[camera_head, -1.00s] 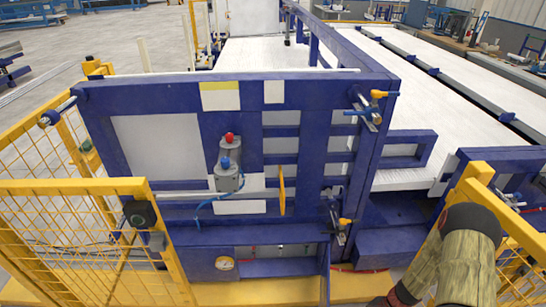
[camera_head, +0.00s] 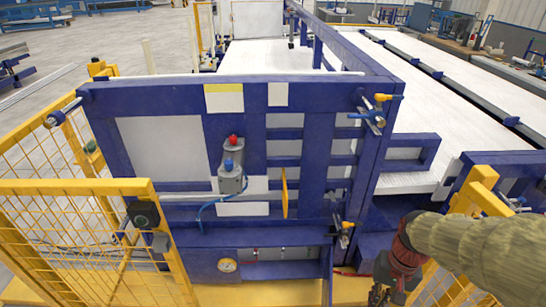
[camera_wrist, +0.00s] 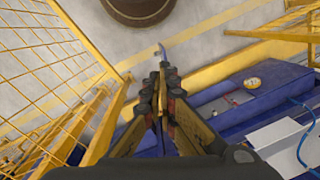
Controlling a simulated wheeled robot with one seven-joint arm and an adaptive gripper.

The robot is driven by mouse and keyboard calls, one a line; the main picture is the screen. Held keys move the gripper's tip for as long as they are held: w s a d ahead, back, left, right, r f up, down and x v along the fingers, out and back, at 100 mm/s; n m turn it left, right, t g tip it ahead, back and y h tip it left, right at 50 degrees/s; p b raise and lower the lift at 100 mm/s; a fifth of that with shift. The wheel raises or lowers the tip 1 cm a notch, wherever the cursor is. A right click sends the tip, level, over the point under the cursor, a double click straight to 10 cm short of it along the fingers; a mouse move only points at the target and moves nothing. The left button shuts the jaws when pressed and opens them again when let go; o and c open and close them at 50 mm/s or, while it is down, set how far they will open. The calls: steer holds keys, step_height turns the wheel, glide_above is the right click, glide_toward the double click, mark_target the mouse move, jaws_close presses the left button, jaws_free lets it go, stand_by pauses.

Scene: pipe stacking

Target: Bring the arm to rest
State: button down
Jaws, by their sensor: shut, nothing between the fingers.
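My gripper (camera_head: 382,294) is at the bottom edge of the head view, right of centre, hanging from my arm, which enters from the right. Its lower end is cut off by the frame. In the wrist view my gripper (camera_wrist: 162,62) shows with its fingers together and nothing held. It points over the floor beside the blue machine frame (camera_head: 243,240). I cannot tell the exact gap between the gripper and the yellow base edge.
A yellow mesh fence (camera_head: 75,185) stands at the left, and it also shows in the wrist view (camera_wrist: 45,60). A yellow post (camera_head: 474,190) stands close to my arm at the right. Blue clamps (camera_head: 374,115) stick out from the machine. A gauge (camera_wrist: 252,83) sits on the machine's lower ledge.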

steer(key=s+a+r+n+t, duration=0.2)
steer(key=a+r+t, duration=0.1)
steer(key=r, duration=0.5)
steer(key=s+a+r+n+t+h, duration=0.1)
steer(key=s+a+r+n+t, duration=0.1)
steer(key=r, duration=0.7)
steer(key=shift+s+a+t, duration=0.55)
steer(key=shift+a+t, duration=0.05)
steer(key=shift+a, duration=0.3)
steer(key=shift+s, duration=0.1)
